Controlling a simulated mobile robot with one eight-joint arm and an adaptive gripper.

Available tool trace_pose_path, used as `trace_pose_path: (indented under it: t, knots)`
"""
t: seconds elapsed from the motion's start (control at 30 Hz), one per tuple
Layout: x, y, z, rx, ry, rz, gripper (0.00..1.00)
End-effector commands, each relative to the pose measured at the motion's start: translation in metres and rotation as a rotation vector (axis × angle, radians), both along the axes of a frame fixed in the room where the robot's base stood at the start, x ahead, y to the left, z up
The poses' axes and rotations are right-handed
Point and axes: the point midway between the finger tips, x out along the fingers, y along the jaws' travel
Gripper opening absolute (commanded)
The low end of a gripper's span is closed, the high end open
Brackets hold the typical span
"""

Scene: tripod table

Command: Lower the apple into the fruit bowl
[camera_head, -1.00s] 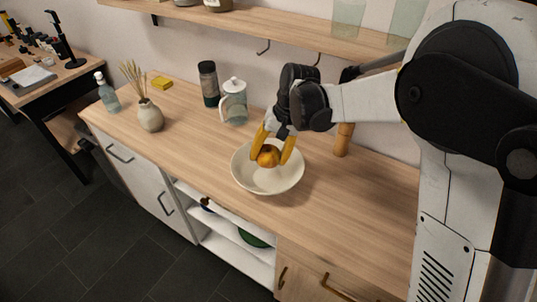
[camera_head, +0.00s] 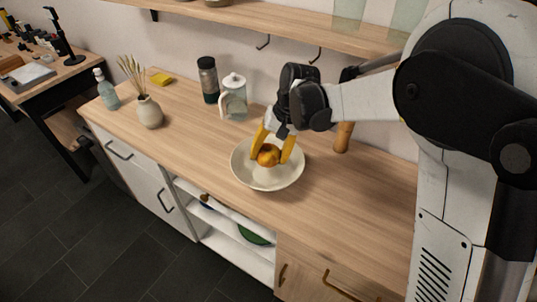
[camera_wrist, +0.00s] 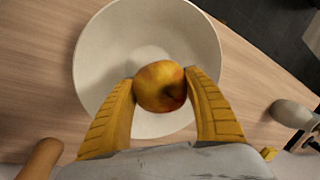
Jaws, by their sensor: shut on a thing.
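The fruit bowl (camera_head: 242,176) is a wide off-white bowl on the wooden counter, and its pale inside fills the middle of the wrist view (camera_wrist: 110,55). The apple (camera_head: 268,156) is yellow with red and orange streaks. My gripper (camera_head: 273,157), with its yellow fingers, is shut on the apple and holds it over the bowl's inside. In the wrist view the apple (camera_wrist: 160,88) sits between the two fingertips (camera_wrist: 160,80). I cannot tell whether the apple touches the bowl's bottom.
A glass jug (camera_head: 235,98) and a dark-capped jar (camera_head: 208,80) stand behind the bowl. A wooden mill-like object (camera_head: 343,137) stands to its right. A vase (camera_head: 149,112), a bottle (camera_head: 107,92) and a yellow sponge (camera_head: 161,79) are further left. Bare counter lies right of the bowl.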

Motion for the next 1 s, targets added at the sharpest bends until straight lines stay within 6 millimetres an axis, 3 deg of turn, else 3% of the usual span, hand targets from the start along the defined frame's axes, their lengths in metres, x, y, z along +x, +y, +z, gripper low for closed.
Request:
trace_pose_path:
  t: [1.0]
  knots:
    - [0.000, 0.000, -0.016, 0.000, 0.000, 0.000, 0.23]
